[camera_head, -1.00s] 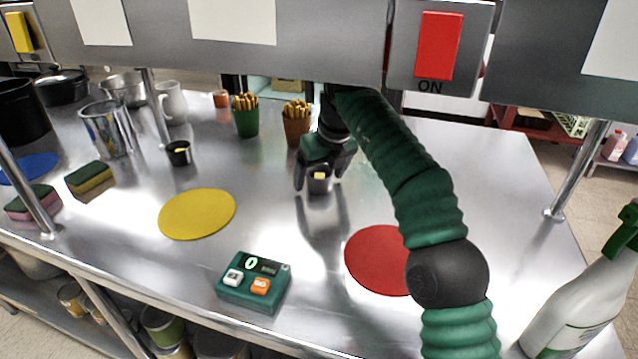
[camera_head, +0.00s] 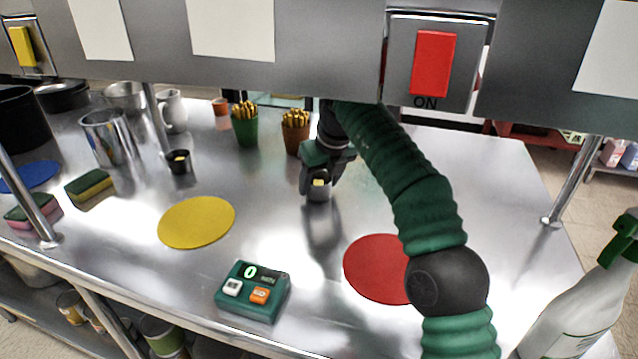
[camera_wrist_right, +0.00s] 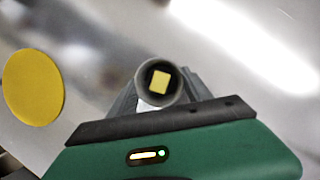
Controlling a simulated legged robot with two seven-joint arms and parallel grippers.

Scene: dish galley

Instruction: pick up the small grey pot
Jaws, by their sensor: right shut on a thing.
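The small grey pot (camera_head: 318,194) is in the middle of the steel counter, with a yellow block (camera_head: 319,182) inside it. My right gripper (camera_head: 320,186) comes down from above and is shut on the pot, a finger on either side. In the right wrist view the pot's round grey rim (camera_wrist_right: 140,80) and the yellow block (camera_wrist_right: 160,82) show between the fingers (camera_wrist_right: 160,92). I cannot tell whether the pot touches the counter. My left gripper is not in view.
A yellow disc (camera_head: 196,222) and a red disc (camera_head: 375,268) lie on the counter, with a green button box (camera_head: 253,291) in front. A black pot (camera_head: 180,163) and fry cups (camera_head: 245,128) stand behind. A white spray bottle (camera_head: 575,315) is at right.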

